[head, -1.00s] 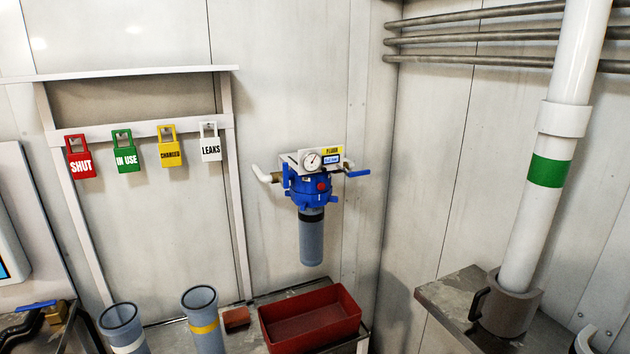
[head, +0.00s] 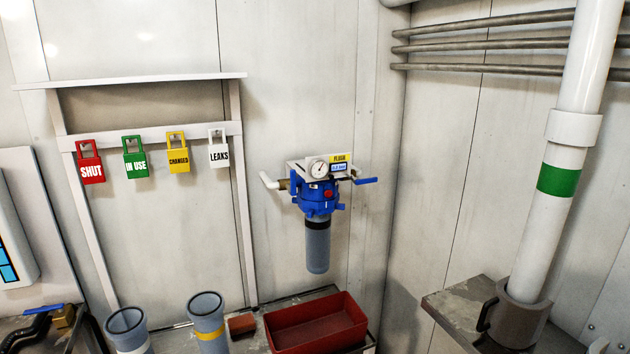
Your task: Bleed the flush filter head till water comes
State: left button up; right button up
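The flush filter head (head: 317,195) is a blue housing on the back wall, under a white bracket with a yellow FLUSH label (head: 340,158). A round gauge (head: 319,169) sits on its front, and a red button or knob (head: 328,194) is below the gauge. A blue lever handle (head: 366,181) points right on its right side. A white pipe elbow (head: 268,181) joins it on the left. A grey filter bowl (head: 317,248) hangs upright beneath it. I see no water coming from it. Neither of my grippers is in view.
A red tray (head: 316,325) stands on the bench below the filter. A brown-red block (head: 242,324) and two grey open cylinders (head: 207,318) (head: 127,328) are left of it. Tags SHUT, IN USE, CHANGED and LEAKS (head: 219,149) hang on a rack. A white pipe (head: 556,190) stands at right.

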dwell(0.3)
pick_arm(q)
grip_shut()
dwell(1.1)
